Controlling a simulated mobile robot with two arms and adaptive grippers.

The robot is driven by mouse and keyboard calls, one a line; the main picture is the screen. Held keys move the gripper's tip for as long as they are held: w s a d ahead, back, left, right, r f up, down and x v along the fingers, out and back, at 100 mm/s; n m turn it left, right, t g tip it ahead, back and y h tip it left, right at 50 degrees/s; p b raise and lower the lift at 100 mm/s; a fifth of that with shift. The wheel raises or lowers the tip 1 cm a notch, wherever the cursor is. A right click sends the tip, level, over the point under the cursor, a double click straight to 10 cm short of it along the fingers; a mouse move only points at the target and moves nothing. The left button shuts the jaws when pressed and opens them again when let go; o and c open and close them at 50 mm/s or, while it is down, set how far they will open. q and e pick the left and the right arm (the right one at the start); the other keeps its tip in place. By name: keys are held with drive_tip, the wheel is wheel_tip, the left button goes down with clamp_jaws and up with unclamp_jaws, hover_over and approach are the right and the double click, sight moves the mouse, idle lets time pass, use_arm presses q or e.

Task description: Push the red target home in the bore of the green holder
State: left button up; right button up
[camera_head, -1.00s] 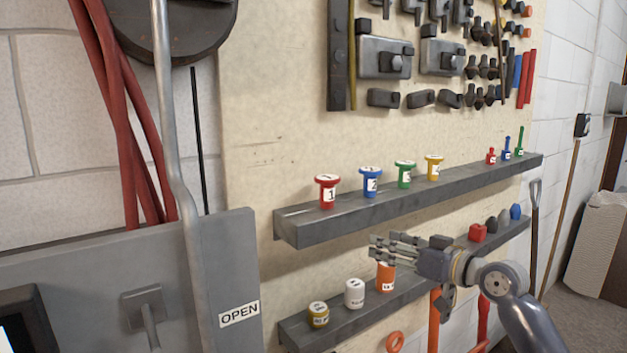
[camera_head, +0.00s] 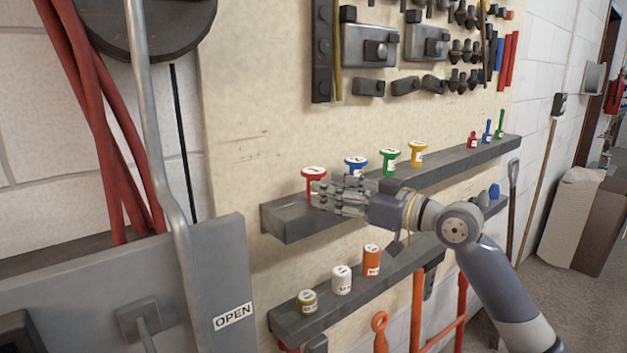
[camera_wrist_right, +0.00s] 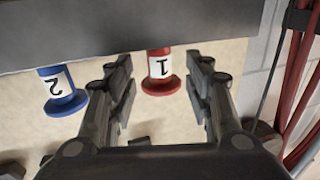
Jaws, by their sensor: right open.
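A red flanged piece labelled 1 (camera_head: 314,174) stands upright on the upper grey shelf (camera_head: 290,225). My right gripper (camera_head: 322,194) is open at its stem. In the right wrist view, the red piece (camera_wrist_right: 159,68) shows upside down between the open fingertips of my right gripper (camera_wrist_right: 164,72), with a gap on either side. A green flanged piece (camera_head: 389,160) stands farther right on the same shelf; I cannot see whether it has a bore. A small green piece (camera_head: 500,124) is at the shelf's far right end. My left gripper is not in view.
A blue flanged piece (camera_head: 356,163) stands just right of the red one, behind my fingers. A yellow piece (camera_head: 418,152) is beyond. The lower shelf (camera_head: 330,321) holds several small containers. A grey panel (camera_head: 225,265) marked OPEN and a pipe are at left.

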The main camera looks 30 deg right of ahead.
drive_tip(key=p+x, duration=0.3)
drive_tip(key=x, duration=0.1)
drive_tip(key=shift+w+a+f, duration=0.15)
drive_tip(key=shift+w+a, duration=0.05)
drive_tip(key=shift+w, duration=0.3)
drive_tip(key=shift+s, duration=0.1)
drive_tip(key=shift+c, duration=1.2)
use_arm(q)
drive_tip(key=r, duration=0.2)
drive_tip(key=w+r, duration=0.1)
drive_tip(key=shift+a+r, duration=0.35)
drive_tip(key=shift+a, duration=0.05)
use_arm(e)
clamp_jaws()
